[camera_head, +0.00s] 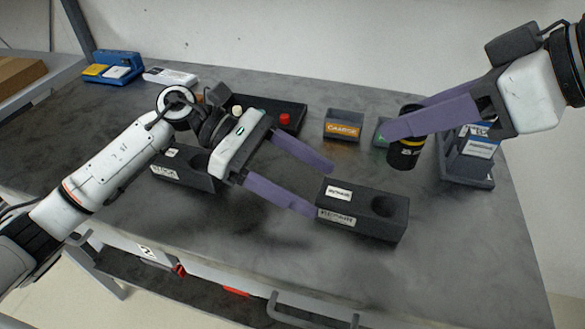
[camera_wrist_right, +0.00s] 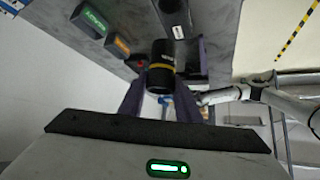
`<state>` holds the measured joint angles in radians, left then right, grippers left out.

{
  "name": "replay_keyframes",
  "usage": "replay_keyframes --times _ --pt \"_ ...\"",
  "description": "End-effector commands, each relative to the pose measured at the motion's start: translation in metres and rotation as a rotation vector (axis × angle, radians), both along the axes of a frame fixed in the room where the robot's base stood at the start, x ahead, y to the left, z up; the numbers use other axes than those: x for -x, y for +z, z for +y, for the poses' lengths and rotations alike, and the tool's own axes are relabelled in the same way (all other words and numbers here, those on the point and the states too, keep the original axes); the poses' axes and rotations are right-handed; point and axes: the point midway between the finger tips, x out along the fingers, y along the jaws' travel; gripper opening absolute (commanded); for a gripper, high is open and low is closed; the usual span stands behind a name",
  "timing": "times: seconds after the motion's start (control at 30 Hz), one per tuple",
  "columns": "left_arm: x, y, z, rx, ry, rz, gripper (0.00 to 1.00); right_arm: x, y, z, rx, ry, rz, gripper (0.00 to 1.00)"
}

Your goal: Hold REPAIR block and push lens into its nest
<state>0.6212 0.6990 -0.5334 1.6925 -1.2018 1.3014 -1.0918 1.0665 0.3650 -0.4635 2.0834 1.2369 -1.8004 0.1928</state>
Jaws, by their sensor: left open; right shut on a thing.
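A dark block (camera_head: 365,222) with two white labels and a round hole (camera_head: 383,206) in its top lies on the table; its label text is too small to read surely. My left gripper (camera_head: 322,192) is open, its two fingers reaching the block's left end, one beside each long side; contact cannot be told. My right gripper (camera_head: 402,124) is shut on the lens (camera_head: 405,155), a black cylinder with a yellow ring, held above the table behind and right of the hole. The lens also shows between the fingers in the right wrist view (camera_wrist_right: 162,65).
Another labelled dark block (camera_head: 185,172) lies under my left arm. A black tray (camera_head: 290,126) with red and white knobs, an orange-labelled bin (camera_head: 343,125) and a green-labelled bin (camera_head: 381,134) stand behind. A blue-and-grey holder (camera_head: 468,165) stands right. The front right table is clear.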

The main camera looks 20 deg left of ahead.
Motion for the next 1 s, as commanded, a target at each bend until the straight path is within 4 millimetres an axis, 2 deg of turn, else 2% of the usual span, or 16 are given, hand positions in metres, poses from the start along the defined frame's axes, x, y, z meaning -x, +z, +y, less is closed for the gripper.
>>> replay_keyframes --times 0.2,0.43,0.6,0.87,0.9,1.0 --pt "0.003 -0.016 -0.041 0.003 -0.001 0.001 0.69 0.000 0.000 0.000 -0.001 0.000 -0.001 0.04" --pt "0.004 -0.029 -0.071 0.003 0.002 0.002 0.69 0.000 0.000 0.000 -0.001 0.000 -0.001 0.04" --pt "0.004 -0.033 -0.080 0.002 0.004 0.001 0.69 0.000 0.000 0.000 -0.001 0.000 -0.001 0.04" --pt "0.004 -0.034 -0.081 0.001 0.004 0.002 0.69 0.000 0.000 0.000 -0.001 0.000 -0.001 0.04" --pt "0.004 -0.034 -0.081 0.001 0.004 0.002 0.67 0.000 0.000 0.000 -0.001 0.000 -0.001 0.04" --pt "0.004 -0.034 -0.081 0.001 0.004 0.002 0.50 0.000 0.000 0.000 -0.001 0.000 -0.001 0.04"
